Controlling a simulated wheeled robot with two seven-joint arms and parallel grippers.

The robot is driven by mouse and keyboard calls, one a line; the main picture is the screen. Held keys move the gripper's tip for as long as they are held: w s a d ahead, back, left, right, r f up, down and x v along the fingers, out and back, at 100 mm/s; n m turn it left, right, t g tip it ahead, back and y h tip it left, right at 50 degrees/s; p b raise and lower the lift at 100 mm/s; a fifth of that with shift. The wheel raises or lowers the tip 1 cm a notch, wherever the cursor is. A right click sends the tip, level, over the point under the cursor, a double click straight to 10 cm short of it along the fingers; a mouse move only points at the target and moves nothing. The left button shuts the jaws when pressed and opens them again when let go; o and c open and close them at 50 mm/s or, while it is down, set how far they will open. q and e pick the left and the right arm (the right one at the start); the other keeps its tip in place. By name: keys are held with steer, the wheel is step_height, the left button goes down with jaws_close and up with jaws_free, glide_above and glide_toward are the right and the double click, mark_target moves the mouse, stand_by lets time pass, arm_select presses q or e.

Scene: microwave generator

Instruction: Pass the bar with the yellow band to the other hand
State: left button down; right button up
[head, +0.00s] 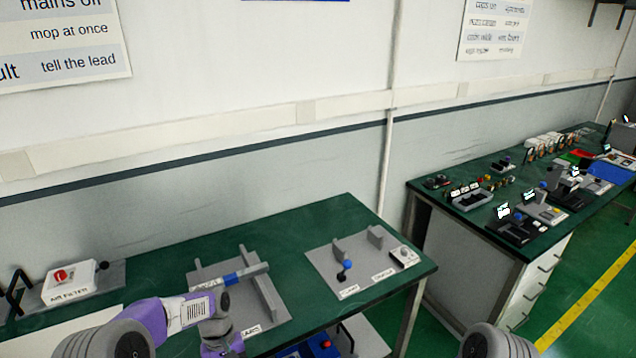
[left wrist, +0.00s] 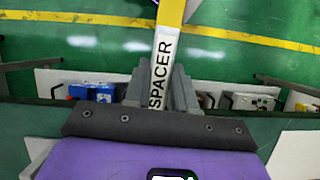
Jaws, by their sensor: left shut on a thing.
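In the left wrist view, my left gripper (left wrist: 163,88) is shut on a bar (left wrist: 163,65) with a white SPACER label. The bar's yellow part (left wrist: 174,14) runs out of the top of the picture. In the head view my purple left arm reaches over the front of the left bench; I cannot make out the held bar there. A different grey bar with a blue band (head: 232,278) lies across a grey two-rail rack (head: 270,297). My right gripper is not in view; only part of my right arm shows at the bottom edge.
A grey plate (head: 318,262) with uprights and a blue-knobbed lever (head: 346,267) stands right of the rack. An air filter box (head: 72,283) with a red button is at the left. A second green bench (head: 480,215) with many parts stands farther right.

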arm_select(q)
steer(key=s+d+f+m+y, duration=0.2)
steer(key=s+d+f+m, duration=0.1)
steer(key=m, duration=0.2)
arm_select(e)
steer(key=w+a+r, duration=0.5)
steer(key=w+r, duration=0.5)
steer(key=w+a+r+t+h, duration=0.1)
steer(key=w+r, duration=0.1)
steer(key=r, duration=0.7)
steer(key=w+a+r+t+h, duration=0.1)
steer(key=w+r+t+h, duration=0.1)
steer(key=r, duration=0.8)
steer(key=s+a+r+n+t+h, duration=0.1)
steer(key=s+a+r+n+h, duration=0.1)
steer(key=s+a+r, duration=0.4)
arm_select(q)
steer(key=w+d+r, duration=0.4)
steer(key=d+r, duration=0.1)
steer(key=d, duration=0.2)
steer(key=w+d+r, duration=0.4)
steer(key=d+r, duration=0.1)
steer(key=d, duration=0.3)
steer(key=shift+m+b, duration=0.4)
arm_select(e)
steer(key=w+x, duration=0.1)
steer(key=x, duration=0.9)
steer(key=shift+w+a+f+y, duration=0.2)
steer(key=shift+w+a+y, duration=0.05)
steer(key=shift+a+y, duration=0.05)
